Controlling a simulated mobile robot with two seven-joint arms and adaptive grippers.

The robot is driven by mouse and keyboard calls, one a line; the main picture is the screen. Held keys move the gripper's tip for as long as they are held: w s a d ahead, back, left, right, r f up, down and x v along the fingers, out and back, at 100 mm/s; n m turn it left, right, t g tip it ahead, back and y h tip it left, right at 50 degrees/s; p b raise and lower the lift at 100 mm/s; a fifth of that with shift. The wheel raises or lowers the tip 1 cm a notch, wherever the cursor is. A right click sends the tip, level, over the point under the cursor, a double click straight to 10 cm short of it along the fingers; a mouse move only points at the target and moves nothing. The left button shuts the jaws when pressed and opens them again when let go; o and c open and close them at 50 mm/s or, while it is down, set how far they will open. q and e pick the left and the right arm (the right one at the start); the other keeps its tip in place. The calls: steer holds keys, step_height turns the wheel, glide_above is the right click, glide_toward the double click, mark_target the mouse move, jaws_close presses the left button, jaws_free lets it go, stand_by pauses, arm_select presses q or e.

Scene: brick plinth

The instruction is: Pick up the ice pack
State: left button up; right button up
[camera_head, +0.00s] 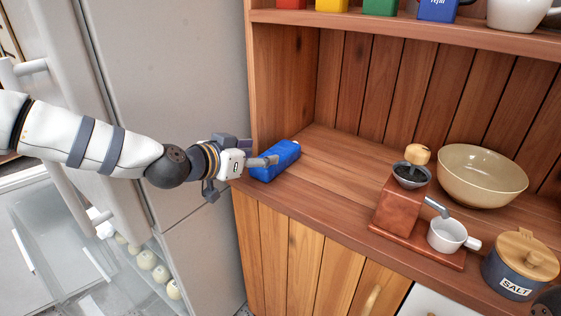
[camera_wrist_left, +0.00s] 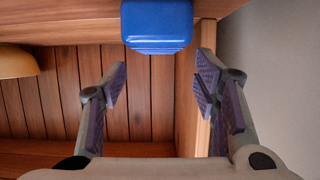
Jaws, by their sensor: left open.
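The ice pack (camera_head: 277,161) is a blue block lying at the left front end of the wooden counter, beside the cabinet's side wall. In the left wrist view the blue ice pack (camera_wrist_left: 157,24) shows at the top centre, beyond the fingertips and roughly in line with the gap between them. My left gripper (camera_head: 241,177) comes in from the left at the counter's front left corner. One finger overlaps the ice pack in the head view; I cannot tell whether it touches. In the left wrist view the gripper (camera_wrist_left: 160,82) is open with nothing between its fingers.
A coffee grinder (camera_head: 397,205), a small white cup (camera_head: 446,237), a beige bowl (camera_head: 482,178) and a salt jar (camera_head: 513,274) stand to the right on the counter (camera_head: 335,170). A shelf (camera_head: 400,29) runs above. A grey fridge (camera_head: 185,70) is at left. The counter's middle is clear.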

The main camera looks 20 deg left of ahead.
mark_target(278, 151)
arm_select(q)
steer(key=b+x, duration=0.1)
steer(key=x, duration=0.7)
steer(key=shift+s+d+f, duration=0.1)
steer(key=shift+f, duration=0.05)
steer(key=c, duration=1.1)
steer(key=shift+r, duration=0.25)
